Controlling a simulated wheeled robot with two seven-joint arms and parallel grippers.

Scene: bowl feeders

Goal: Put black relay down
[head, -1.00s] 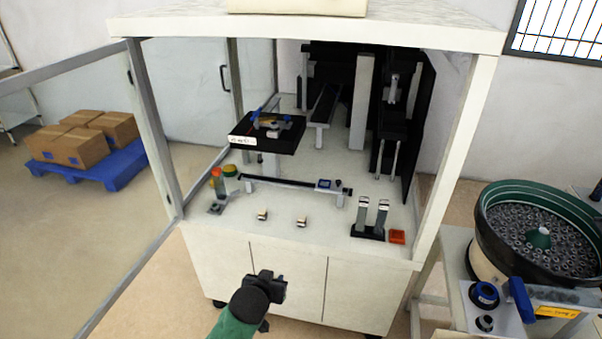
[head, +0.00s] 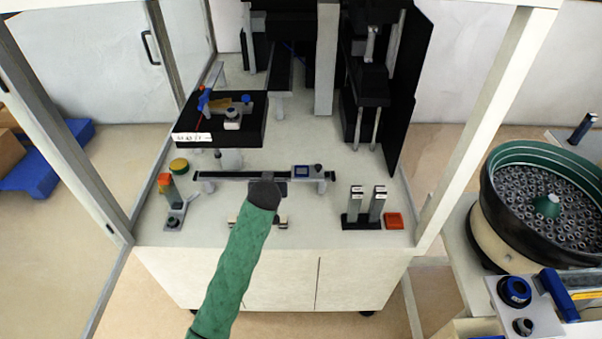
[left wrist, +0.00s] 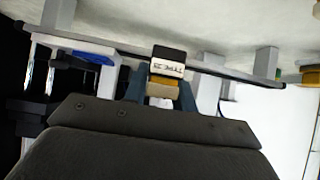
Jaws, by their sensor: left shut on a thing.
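My left gripper (head: 268,188) is over the cabinet worktop, at the front side of the long dark rail (head: 235,175). In the left wrist view its two blue-grey fingers (left wrist: 163,88) are shut on a small black relay (left wrist: 168,54). The relay has a white label with printed letters and a tan part below it. The dark rail passes behind the relay in that view; I cannot tell whether they touch. In the head view my gripper and arm hide the relay. My right gripper is not in view.
A black platform (head: 222,137) with small parts stands behind left. Two upright posts (head: 362,205) and a red-orange block (head: 394,221) are at the right. A signal light (head: 166,184) stands at the left. A bowl feeder (head: 490,215) is outside, right. Cabinet posts flank the opening.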

